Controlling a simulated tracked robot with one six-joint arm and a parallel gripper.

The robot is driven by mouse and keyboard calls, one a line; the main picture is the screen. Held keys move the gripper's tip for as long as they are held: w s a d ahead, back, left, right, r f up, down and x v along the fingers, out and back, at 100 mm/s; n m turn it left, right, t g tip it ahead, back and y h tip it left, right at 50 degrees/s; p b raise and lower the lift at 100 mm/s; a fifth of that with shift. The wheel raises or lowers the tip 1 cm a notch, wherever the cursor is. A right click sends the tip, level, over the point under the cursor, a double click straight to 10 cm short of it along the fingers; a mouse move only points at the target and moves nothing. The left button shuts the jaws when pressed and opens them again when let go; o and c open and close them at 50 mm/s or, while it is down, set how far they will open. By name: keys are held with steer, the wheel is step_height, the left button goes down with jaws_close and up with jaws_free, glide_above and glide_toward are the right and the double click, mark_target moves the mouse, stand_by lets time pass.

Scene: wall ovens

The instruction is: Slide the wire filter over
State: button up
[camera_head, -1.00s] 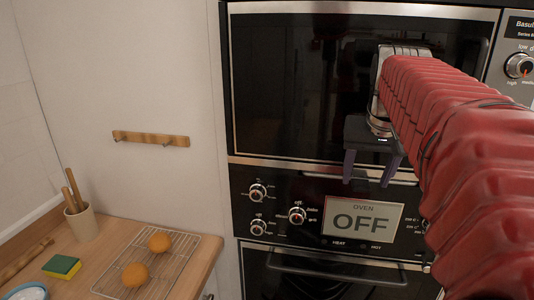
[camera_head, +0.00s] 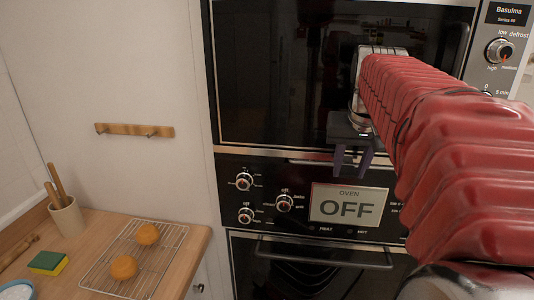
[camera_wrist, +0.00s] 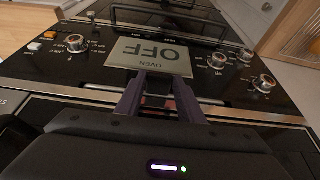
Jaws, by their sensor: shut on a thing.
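My gripper (camera_head: 351,172) hangs in front of the wall oven, at the strip between the upper door and the control panel. In the wrist view, its two purple-grey fingers (camera_wrist: 158,105) point toward the upside-down OFF display and stand a little apart. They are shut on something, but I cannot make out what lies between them. I cannot pick out a wire filter for certain. A wire rack (camera_head: 153,264) lies on the wooden counter at the lower left, with two round orange-brown items (camera_head: 147,234) on it, well away from my gripper.
The upper oven door (camera_head: 285,75) is closed. Below it are the control knobs (camera_head: 284,203) and the OFF display (camera_head: 348,204). The lower oven has a handle (camera_head: 325,263). A sponge (camera_head: 47,262) and a utensil cup (camera_head: 66,220) stand on the counter. A hook rail (camera_head: 134,130) is on the wall.

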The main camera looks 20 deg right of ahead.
steer(key=shift+c, duration=1.4)
steer(key=o, duration=1.1)
steer(key=v, duration=1.3)
steer(key=shift+s+a+r, duration=0.15)
steer(key=shift+s+r, duration=0.05)
steer(key=shift+r, duration=0.1)
